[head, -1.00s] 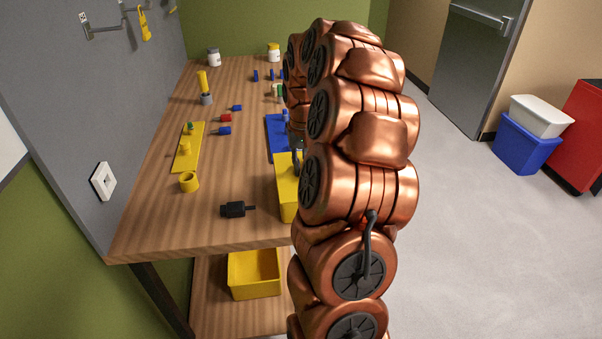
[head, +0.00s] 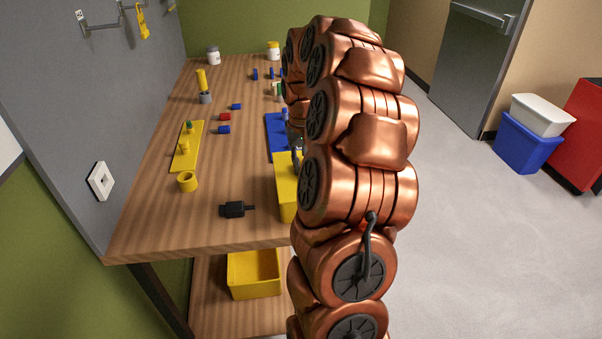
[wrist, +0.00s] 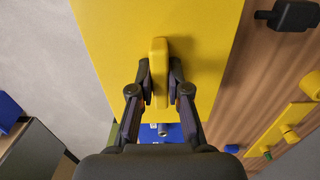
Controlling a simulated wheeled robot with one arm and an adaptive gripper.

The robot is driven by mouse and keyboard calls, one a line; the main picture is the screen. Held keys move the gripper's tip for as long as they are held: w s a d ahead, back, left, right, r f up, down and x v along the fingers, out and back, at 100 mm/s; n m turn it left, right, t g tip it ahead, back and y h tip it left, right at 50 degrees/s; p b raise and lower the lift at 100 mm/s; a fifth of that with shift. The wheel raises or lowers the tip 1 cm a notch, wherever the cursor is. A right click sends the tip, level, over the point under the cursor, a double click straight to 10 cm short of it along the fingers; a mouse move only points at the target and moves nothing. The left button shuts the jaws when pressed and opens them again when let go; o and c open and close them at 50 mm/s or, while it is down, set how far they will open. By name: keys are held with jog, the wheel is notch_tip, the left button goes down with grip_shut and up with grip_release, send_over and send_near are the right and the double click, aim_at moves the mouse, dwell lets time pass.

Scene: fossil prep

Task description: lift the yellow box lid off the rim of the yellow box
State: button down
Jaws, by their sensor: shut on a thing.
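The yellow box lid (wrist: 205,40) fills the upper middle of the wrist view as a flat yellow plate with an upright yellow handle. My gripper (wrist: 160,78) is shut on this handle, one finger on each side. In the head view the yellow box (head: 286,190) stands at the table's right edge, partly hidden behind my arm. The lid and my gripper are mostly hidden there, so I cannot tell whether the lid touches the rim.
A black tool (head: 233,209) and a yellow ring (head: 187,181) lie on the table (head: 180,225) left of the box. A yellow board with pegs (head: 188,148) lies farther left. A blue board (head: 277,135) lies beyond the box. An open yellow bin (head: 254,275) sits on the lower shelf.

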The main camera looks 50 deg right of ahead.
aim_at(302, 162)
jog(key=shift+w+d+r, duration=0.1)
jog(key=shift+d+r, duration=0.05)
jog(key=shift+r, duration=1.8)
jog(key=shift+w+r+p, duration=0.1)
jog(key=shift+r+p, duration=0.2)
jog(key=shift+r, duration=0.5)
jog(key=shift+r+p, duration=0.3)
jog(key=shift+r, duration=1.45)
